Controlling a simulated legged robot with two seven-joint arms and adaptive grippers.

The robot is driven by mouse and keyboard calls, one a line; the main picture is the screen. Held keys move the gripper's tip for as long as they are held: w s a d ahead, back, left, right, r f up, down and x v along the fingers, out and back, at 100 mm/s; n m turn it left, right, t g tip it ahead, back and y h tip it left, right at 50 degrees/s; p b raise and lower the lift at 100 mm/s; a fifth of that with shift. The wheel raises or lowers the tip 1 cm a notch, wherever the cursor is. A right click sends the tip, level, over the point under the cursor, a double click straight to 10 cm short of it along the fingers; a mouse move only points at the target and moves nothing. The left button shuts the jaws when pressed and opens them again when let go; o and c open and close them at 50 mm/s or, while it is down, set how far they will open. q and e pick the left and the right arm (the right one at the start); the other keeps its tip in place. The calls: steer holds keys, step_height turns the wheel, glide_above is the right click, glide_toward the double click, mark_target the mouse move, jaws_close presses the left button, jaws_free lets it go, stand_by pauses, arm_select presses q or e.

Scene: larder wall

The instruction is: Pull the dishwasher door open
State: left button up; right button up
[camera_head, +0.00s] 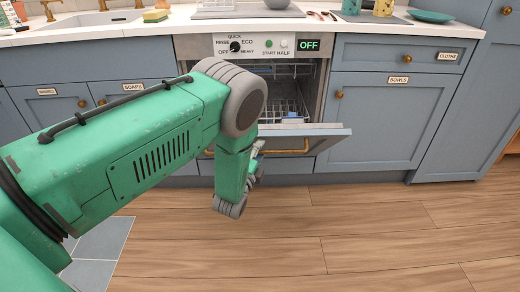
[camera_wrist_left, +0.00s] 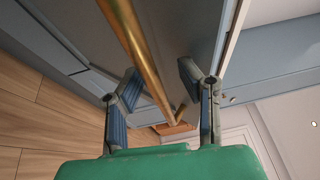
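The dishwasher door (camera_head: 335,134) is partly open, tilted outward, and its top edge stands away from the cabinet front. A brass bar handle (camera_head: 290,152) runs across its front; it also shows in the left wrist view (camera_wrist_left: 137,50). My left gripper (camera_head: 257,170) is at the door's front near the handle, mostly hidden behind my green arm. In the left wrist view my left gripper (camera_wrist_left: 162,92) has its two fingers spread, with the bar passing between them and no clear grip on it. My right gripper is not in view.
The rack (camera_head: 285,108) shows inside the dishwasher, below the control panel (camera_head: 265,46). Blue-grey cabinets flank it, with the bowls cabinet (camera_head: 385,120) on the right. The wooden floor (camera_head: 340,230) in front is clear. A sink (camera_head: 85,20) is at the upper left.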

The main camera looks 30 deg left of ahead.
arm_select(q)
steer(key=shift+s+a+f, duration=0.1)
steer(key=shift+s+f, duration=0.1)
steer(key=shift+s, duration=0.2)
steer(key=s+d, duration=0.2)
steer(key=s, duration=0.9)
steer(key=shift+f, duration=0.35)
